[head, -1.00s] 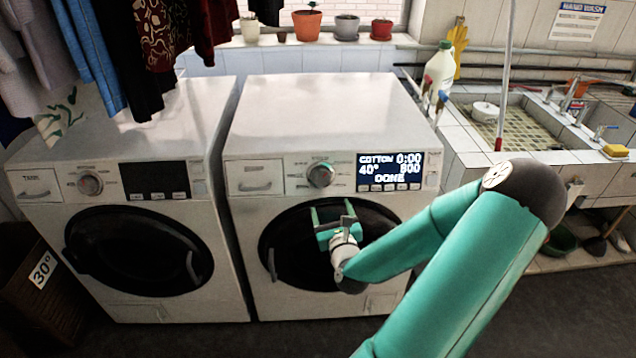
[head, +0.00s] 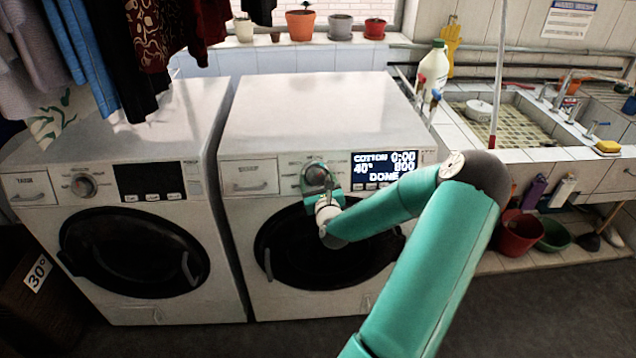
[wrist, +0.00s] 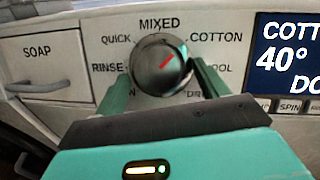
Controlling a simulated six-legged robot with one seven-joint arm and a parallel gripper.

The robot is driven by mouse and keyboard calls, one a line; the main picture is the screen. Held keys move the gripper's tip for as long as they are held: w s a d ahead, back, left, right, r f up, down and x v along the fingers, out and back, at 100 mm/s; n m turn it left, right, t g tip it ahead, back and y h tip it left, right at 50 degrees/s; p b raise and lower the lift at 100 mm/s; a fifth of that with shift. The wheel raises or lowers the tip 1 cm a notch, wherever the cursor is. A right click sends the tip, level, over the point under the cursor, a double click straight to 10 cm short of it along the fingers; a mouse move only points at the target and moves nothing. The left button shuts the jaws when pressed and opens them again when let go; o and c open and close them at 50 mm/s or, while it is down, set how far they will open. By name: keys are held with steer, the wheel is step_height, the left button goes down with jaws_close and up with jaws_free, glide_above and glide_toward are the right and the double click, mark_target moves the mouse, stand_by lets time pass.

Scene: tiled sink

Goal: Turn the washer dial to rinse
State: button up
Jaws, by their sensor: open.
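The washer dial (wrist: 160,66) is a round silver knob on the right-hand washer. In the wrist view its red mark points up and right, toward the COTTON label. The RINSE label (wrist: 108,68) is to the left of the dial. In the head view the dial (head: 317,176) is partly covered by my gripper (head: 322,182). In the wrist view my gripper (wrist: 160,85) is open, with one teal finger on each side of the dial. I cannot tell whether the fingers touch it. The display (head: 385,168) reads COTTON, 40°, 0:00, 800, DONE.
The soap drawer (wrist: 45,68) is left of the dial. A second washer (head: 125,220) stands at the left, with clothes (head: 150,40) hanging above it. A tiled sink (head: 500,115) is at the right. The top of the right washer (head: 310,110) is clear.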

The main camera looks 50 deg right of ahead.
steer(key=c, duration=1)
steer(key=shift+o, duration=0.2)
